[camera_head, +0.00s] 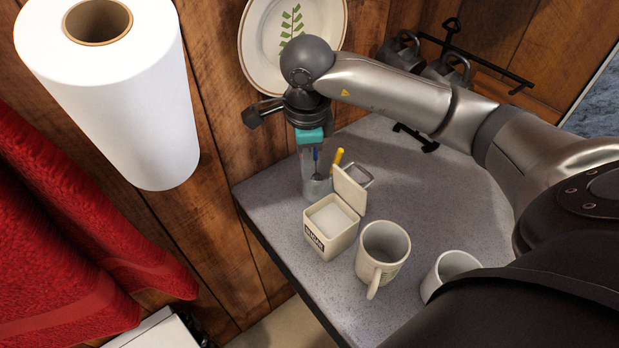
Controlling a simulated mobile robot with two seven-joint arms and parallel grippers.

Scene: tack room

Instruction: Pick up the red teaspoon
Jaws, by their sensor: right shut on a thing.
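My right gripper (310,142) reaches down, its teal-tipped fingers over a clear holder (317,188) near the wall side of the grey counter. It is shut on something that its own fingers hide. I see no red teaspoon in this view. A blue handle (316,155) stands in the holder just under the fingers, and a yellow handle (337,156) leans to the right beside it. I cannot tell whether the fingers touch the blue handle. My left gripper is not in view.
A sugar box (318,243) with its lid open stands in front of the holder. Two mugs (384,243) (449,268) stand to its right. A paper roll (120,110) and red cloth (70,230) are at left. A plate (262,50) stands behind my gripper.

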